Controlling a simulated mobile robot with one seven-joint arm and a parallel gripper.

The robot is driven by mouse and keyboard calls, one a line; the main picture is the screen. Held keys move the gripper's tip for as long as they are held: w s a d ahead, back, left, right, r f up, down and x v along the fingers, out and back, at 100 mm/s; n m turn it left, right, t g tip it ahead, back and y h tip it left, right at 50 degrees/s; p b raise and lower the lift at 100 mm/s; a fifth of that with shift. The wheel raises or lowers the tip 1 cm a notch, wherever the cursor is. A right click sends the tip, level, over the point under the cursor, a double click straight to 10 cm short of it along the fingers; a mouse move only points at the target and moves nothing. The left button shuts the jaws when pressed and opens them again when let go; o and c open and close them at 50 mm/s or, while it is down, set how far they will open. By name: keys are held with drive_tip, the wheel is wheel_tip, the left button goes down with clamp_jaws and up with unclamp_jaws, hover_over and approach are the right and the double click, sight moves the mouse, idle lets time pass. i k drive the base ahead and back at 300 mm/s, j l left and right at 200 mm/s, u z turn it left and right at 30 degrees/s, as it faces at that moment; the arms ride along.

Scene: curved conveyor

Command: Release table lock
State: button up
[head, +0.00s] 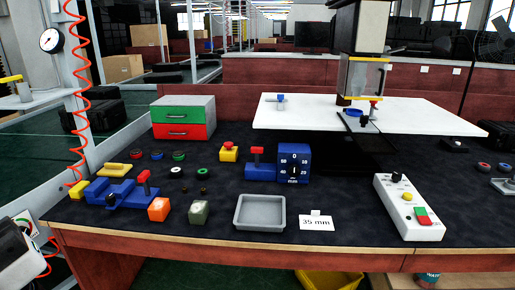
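No label in the head view names the table lock, so I cannot tell which part it is. A white raised table (420,113) stands at the back right under a machine head (364,78). A small red-topped part (374,102) sits by the head's lower end, near a blue piece (353,113). A blue block with a red handle (257,155) stands beside a blue dial (294,163) marked in mm. A blue vise-like fixture (122,193) at the left carries another red handle (144,177). My gripper is not in view.
A grey tray (259,212), a card reading 35 mm (316,223) and a control box (409,207) lie along the front. A red and green drawer unit (183,119) stands at the back left. Orange (158,209) and green (199,212) blocks are near the front edge.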

sight(256, 150)
drive_tip(key=i+j, duration=0.15)
drive_tip(key=j, duration=0.25)
drive_tip(key=i+j+z, duration=0.1)
drive_tip(key=j, duration=0.35)
drive_tip(key=i+j, duration=0.15)
drive_tip(key=j, duration=0.25)
drive_tip(key=i+j, duration=0.1)
drive_tip(key=j, duration=0.35)
drive_tip(key=i+j+z, duration=0.1)
drive_tip(key=j, duration=0.3)
drive_tip(key=i+j, duration=0.15)
drive_tip(key=j, duration=0.3)
drive_tip(key=i+j, duration=0.1)
drive_tip(key=j, duration=0.35)
drive_tip(key=z, duration=0.05)
